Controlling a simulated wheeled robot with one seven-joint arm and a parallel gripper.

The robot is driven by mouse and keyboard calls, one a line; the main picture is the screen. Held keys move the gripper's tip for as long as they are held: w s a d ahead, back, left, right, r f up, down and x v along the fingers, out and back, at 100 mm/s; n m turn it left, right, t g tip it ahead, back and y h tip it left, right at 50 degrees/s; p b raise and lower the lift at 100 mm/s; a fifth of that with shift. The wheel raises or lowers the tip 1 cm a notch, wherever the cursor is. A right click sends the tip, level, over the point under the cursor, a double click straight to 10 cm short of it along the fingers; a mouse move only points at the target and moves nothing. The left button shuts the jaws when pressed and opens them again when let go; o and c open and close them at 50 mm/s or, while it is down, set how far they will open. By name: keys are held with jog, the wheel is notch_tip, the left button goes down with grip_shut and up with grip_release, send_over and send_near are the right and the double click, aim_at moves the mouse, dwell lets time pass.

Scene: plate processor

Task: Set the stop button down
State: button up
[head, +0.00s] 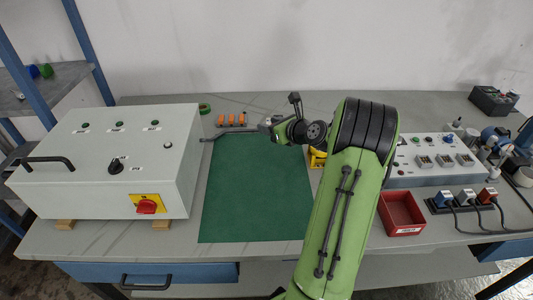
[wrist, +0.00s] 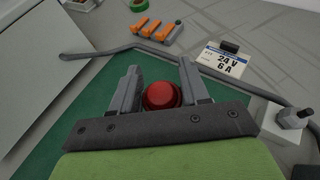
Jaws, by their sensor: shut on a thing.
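The stop button is a red round cap (wrist: 161,96) between the two grey fingers of my gripper (wrist: 160,70) in the wrist view. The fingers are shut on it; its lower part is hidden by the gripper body. In the head view my gripper (head: 268,125) is over the far edge of the green mat (head: 255,195), and I cannot make out the button there. The mat also shows around the fingers in the wrist view (wrist: 101,92). I cannot tell whether the button touches the mat.
A grey switch cabinet (head: 110,155) stands left of the mat. A grey cable (wrist: 105,52) runs along the mat's far edge, with orange clips (head: 232,119) behind it. A red bin (head: 402,214) and a control panel (head: 433,160) are right of my arm. The mat's near part is clear.

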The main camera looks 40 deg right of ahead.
notch_tip(320, 180, down, 5)
jog(key=shift+r+b, duration=0.1)
jog(key=shift+b, duration=0.8)
jog(key=shift+f, duration=0.25)
jog(key=o, duration=1.1)
jog(key=shift+c, duration=0.2)
jog(key=shift+r, duration=0.1)
